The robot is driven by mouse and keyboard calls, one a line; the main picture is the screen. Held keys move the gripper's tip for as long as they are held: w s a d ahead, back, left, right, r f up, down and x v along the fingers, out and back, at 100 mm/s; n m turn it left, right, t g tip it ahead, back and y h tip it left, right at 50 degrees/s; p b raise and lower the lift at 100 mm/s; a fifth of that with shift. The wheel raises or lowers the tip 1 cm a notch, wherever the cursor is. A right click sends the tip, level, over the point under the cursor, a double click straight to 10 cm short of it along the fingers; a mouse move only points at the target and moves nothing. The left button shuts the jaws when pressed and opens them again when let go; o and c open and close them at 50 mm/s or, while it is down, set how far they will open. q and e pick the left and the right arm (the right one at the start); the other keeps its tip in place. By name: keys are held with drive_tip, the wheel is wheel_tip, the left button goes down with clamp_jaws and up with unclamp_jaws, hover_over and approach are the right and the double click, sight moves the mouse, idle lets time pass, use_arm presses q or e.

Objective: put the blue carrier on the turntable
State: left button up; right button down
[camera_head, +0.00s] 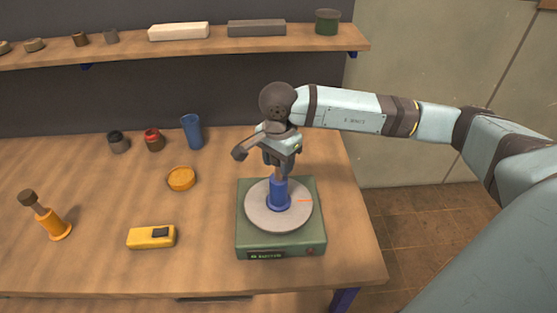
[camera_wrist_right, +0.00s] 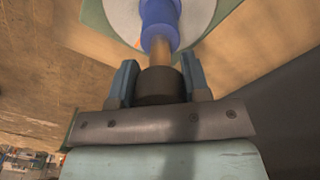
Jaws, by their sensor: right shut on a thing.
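The blue carrier (camera_head: 279,195) has a blue flanged base, a tan stem and a dark knob. It is upright at about the middle of the turntable's round grey plate (camera_head: 256,217); I cannot tell whether its base touches the plate. My right gripper (camera_head: 281,167) is above the turntable, shut on the carrier's top. In the right wrist view the fingers (camera_wrist_right: 160,82) are on both sides of the dark knob, with the blue carrier (camera_wrist_right: 160,22) beyond and the plate (camera_wrist_right: 120,15) behind it. My left gripper is not in view.
The turntable's green box stands near the table's right edge. An orange carrier (camera_head: 54,222), a yellow device (camera_head: 152,237), an orange dish (camera_head: 181,178), a blue cup (camera_head: 192,131) and two small jars stand to the left. A shelf (camera_head: 200,46) with several items is behind.

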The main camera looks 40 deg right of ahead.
drive_tip(key=c, duration=0.6)
unclamp_jaws()
drive_tip(key=shift+f, duration=0.1)
drive_tip(key=shift+r, duration=0.2)
wheel_tip(320, 180, up, 12)
drive_tip(key=shift+f+b, duration=0.1)
drive_tip(key=shift+b, duration=0.5)
